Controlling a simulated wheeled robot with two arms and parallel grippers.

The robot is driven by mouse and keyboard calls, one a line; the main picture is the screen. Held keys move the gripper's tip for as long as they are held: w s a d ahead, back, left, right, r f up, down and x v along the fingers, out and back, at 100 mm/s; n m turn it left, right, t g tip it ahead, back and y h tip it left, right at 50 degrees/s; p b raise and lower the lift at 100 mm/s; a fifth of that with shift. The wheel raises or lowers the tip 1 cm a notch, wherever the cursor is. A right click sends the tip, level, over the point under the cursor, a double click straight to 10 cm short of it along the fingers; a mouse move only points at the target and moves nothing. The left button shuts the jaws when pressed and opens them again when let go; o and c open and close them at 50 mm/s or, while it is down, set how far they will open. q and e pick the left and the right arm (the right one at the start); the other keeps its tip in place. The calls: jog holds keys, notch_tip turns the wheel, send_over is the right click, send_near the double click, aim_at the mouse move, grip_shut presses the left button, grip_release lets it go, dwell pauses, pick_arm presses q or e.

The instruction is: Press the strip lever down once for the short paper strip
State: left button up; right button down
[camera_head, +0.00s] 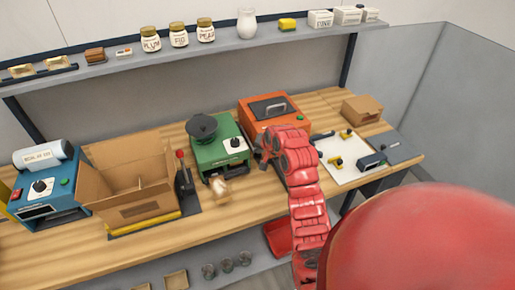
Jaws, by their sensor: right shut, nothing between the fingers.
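A black lever (184,178) with a red knob stands upright on a dark base on the workbench, between the open cardboard box and the green machine; I take it for the strip lever, but its label does not show. A small pale brown piece (220,188) lies in front of the green machine (217,153); I cannot tell whether it is paper. My right gripper (261,157) is shut and empty at the end of the red arm, right of the green machine and in front of the orange machine. My left gripper is out of view.
An open cardboard box (140,195) stands left of the lever, beside a blue machine (50,190). An orange machine (285,115) stands behind my right arm. A white board (343,160) with yellow-handled items lies at right. A shelf (225,41) with jars runs above. The bench front is mostly clear.

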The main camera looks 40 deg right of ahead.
jog(key=shift+w+d+r+p, duration=0.1)
jog(key=shift+w+r+p, duration=0.1)
jog(key=shift+r, duration=0.7)
jog(key=shift+w+r+p, duration=0.1)
jog(key=shift+r+p, duration=0.05)
jog(key=shift+r, duration=0.7)
jog(key=shift+r, duration=0.15)
jog(key=r, duration=0.4)
jog(key=shift+w+d+r+p, duration=0.1)
jog(key=shift+w+r+p, duration=0.25)
jog(key=shift+p, duration=0.05)
